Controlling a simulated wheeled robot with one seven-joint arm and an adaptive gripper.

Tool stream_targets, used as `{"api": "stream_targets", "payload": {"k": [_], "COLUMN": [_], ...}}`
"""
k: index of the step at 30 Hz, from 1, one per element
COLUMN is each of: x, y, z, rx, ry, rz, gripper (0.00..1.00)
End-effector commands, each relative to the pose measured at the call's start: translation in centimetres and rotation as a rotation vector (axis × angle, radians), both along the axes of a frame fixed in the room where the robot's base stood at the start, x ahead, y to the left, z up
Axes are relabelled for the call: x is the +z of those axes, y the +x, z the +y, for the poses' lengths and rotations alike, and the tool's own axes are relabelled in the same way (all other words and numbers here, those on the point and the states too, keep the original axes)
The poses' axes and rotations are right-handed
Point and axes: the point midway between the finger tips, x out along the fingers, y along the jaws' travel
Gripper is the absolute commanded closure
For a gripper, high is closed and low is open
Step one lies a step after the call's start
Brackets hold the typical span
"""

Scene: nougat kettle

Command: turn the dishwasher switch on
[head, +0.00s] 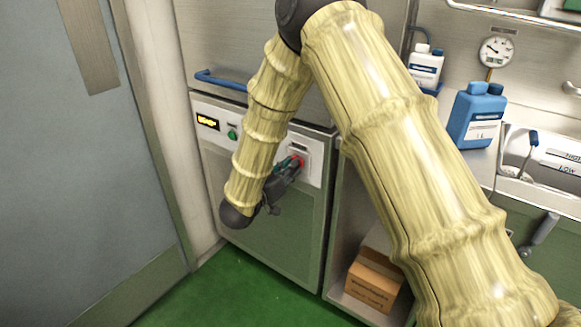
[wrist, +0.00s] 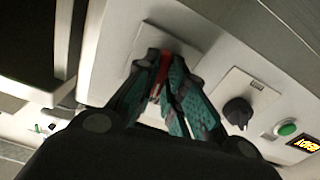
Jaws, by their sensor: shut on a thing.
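The dishwasher (head: 285,235) is the steel unit with a light control panel, left of centre in the head view. A red switch (head: 299,160) on a pale plate sits at the right end of its panel. My gripper (head: 291,166) is at that switch. In the wrist view the two teal fingers (wrist: 167,84) are closed around the red switch (wrist: 163,70), touching it from both sides. The fingers hide much of the switch, so its exact position is hard to tell.
A black knob (wrist: 238,112), green button (wrist: 287,128) and lit display (wrist: 305,145) share the panel. A blue handle (head: 220,80) runs above it. A cardboard box (head: 373,280) sits on a low shelf at right. A grey door (head: 75,170) is at left.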

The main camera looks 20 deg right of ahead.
Motion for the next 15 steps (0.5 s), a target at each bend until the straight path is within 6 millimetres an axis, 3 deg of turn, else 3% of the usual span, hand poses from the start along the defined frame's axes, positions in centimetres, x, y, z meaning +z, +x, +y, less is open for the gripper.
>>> {"api": "stream_targets", "payload": {"k": [15], "x": [-0.13], "y": [-0.08], "z": [0.03], "rx": [0.000], "ry": [0.107], "rz": [-0.135], "gripper": [1.00]}}
